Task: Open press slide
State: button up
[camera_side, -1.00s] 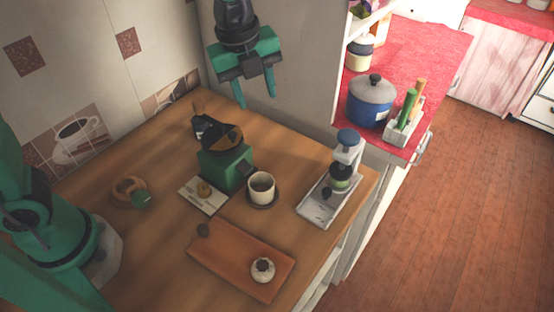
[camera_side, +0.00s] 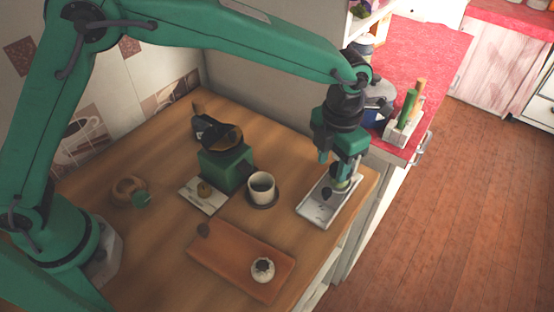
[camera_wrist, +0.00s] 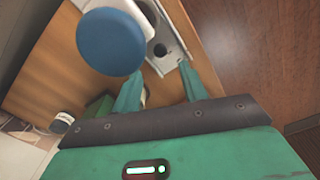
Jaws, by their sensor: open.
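The press (camera_side: 341,185) stands at the right end of the wooden counter, on a pale metal tray (camera_side: 314,212). My gripper (camera_side: 336,166) is open and points down at the press, hiding most of its upper part in the side view. In the wrist view, the press's round blue top (camera_wrist: 110,41) shows large at the upper left, beside my open fingers, with its white body partly behind it. I cannot tell whether a finger touches the press, and the slide's position is unclear.
A green grinder (camera_side: 226,168) and a cream cup on a dark saucer (camera_side: 262,204) stand left of the press. A brown tray (camera_side: 225,262) with a small white pot (camera_side: 262,270) lies in front. The counter's right edge is close to the press.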

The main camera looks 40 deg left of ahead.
aim_at(327, 190)
jog(key=shift+f, duration=0.15)
jog(key=shift+f, duration=3.75)
grip_shut()
